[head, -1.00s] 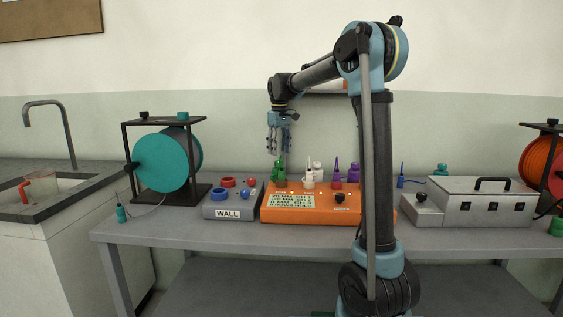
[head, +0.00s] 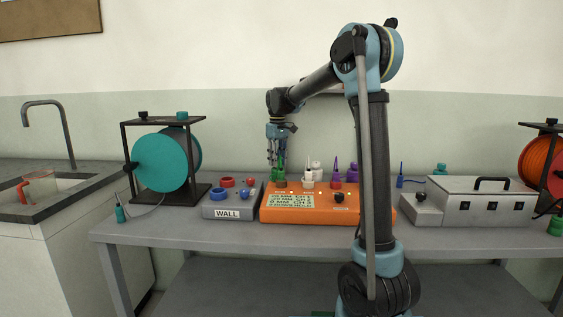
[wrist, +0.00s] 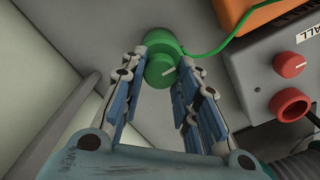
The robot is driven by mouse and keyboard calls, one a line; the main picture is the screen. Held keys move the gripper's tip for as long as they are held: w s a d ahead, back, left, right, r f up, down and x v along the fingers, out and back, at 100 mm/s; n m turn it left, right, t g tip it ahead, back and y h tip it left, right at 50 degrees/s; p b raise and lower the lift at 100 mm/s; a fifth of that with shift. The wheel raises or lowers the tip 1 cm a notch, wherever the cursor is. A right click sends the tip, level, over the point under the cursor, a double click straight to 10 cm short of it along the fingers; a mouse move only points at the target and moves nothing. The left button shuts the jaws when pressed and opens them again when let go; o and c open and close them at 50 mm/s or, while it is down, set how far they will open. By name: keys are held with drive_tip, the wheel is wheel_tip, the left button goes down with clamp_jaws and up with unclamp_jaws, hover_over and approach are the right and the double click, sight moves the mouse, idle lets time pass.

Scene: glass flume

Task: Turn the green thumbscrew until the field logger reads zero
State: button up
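The green thumbscrew (wrist: 160,69) has a pale line on its face and sits on a wider green body with a green cable. In the head view, the green fitting (head: 281,174) stands at the back left of the orange field logger (head: 330,216). The logger's pale screen (head: 290,201) has several lines of text; the digits are too small to read surely. My gripper (head: 277,163) points down at the green fitting. In the wrist view, the fingers of my gripper (wrist: 162,72) are apart, one on each side of the thumbscrew; I cannot tell whether they touch it.
A grey WALL box (head: 232,200) with red and blue knobs stands close left of the logger. White (head: 309,176) and purple (head: 352,174) fittings stand right of the green one. A teal reel (head: 165,160) is left, a metal case (head: 480,204) right.

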drive_tip(key=shift+o, duration=1)
drive_tip(key=shift+d, duration=0.65)
drive_tip(key=shift+a, duration=0.55)
drive_tip(key=shift+c, duration=1.1)
drive_tip(key=shift+a, duration=0.1)
drive_tip(key=shift+w, duration=0.15)
drive_tip(key=o, duration=1.1)
drive_tip(key=shift+r, duration=3.7)
